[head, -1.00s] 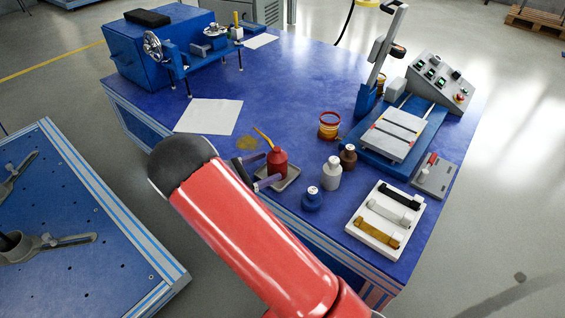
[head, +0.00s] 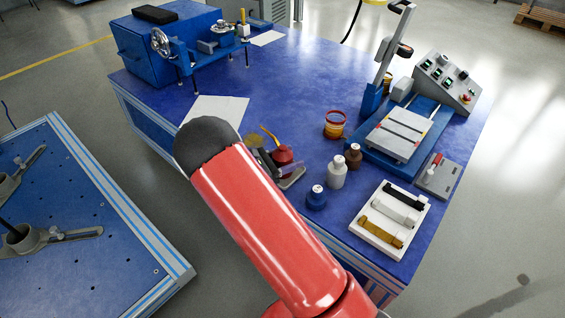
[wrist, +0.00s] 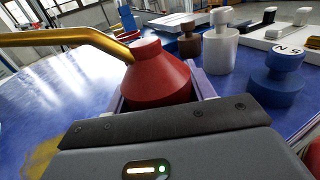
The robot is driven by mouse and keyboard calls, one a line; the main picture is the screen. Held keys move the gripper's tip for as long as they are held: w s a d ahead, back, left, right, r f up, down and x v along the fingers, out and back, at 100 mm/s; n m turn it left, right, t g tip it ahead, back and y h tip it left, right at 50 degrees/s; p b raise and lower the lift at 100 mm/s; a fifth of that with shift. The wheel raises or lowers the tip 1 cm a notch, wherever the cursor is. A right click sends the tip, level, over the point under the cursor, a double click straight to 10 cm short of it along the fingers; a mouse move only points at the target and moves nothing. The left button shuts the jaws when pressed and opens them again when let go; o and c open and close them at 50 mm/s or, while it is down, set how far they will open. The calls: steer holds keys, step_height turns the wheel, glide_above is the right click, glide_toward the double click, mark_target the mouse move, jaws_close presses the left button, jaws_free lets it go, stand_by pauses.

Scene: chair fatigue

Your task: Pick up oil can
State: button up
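One pale lavender finger lies along each side of the can's body. The fingers are spread around it, and I see no clear grip. In the head view, my red arm hides part of my gripper (head: 276,164). The can's base is hidden by the gripper in the wrist view.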

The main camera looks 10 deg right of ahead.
steer(key=c, duration=0.5)
steer(key=shift+c, duration=0.3)
steer(key=shift+r, duration=0.15)
